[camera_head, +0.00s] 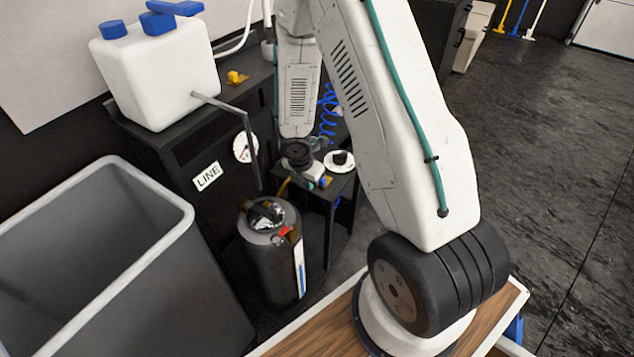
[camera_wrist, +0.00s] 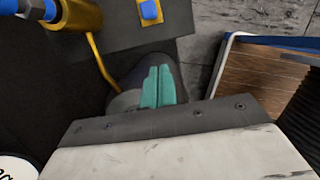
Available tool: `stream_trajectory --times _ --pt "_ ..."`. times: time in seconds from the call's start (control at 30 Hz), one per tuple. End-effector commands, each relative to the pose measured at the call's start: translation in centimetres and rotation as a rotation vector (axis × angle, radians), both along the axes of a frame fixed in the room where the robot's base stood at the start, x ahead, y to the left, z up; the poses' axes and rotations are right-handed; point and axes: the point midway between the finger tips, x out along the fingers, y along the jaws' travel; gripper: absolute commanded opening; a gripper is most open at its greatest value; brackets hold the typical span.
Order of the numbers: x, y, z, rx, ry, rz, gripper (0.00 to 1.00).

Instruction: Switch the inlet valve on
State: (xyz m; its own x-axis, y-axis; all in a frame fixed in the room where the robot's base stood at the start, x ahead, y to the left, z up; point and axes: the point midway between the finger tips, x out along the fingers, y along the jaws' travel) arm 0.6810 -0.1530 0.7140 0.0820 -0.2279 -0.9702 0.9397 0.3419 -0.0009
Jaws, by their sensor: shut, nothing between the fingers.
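No part is labelled as the inlet valve, so I cannot tell which one it is. In the wrist view a brass fitting (camera_wrist: 78,14) with a blue and grey end lies at the top left, and a bent brass pipe (camera_wrist: 102,62) runs down from it. A blue block on a yellow base (camera_wrist: 149,10) sits on a dark shelf; a small blue and orange part (camera_head: 325,182) shows on the low shelf in the head view. My gripper (camera_wrist: 158,84) has its teal fingers shut and empty, over dark surfaces below these parts.
A black knob on a white dial (camera_head: 340,161), a gauge (camera_head: 245,148) and a LINE sign (camera_head: 207,177) are nearby. A white jug (camera_head: 160,80) stands above; a grey bin (camera_head: 190,285) is at left. Right floor is open.

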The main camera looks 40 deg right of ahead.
Motion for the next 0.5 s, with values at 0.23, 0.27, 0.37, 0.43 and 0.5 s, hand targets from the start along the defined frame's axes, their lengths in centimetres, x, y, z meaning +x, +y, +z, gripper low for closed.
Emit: stream_trajectory --times 0.23,0.27,0.37,0.43,0.5 --pt "0.3 -0.9 -3.5 0.001 0.001 0.000 0.00" --pt "0.3 -1.0 -3.9 0.000 0.002 0.000 0.00" --pt "0.5 -1.4 -4.8 0.001 0.001 -0.003 0.00" --pt "0.9 -2.5 -4.6 0.000 -0.003 -0.006 0.00" --pt "1.2 -3.3 -4.6 0.000 -0.002 -0.005 0.00"
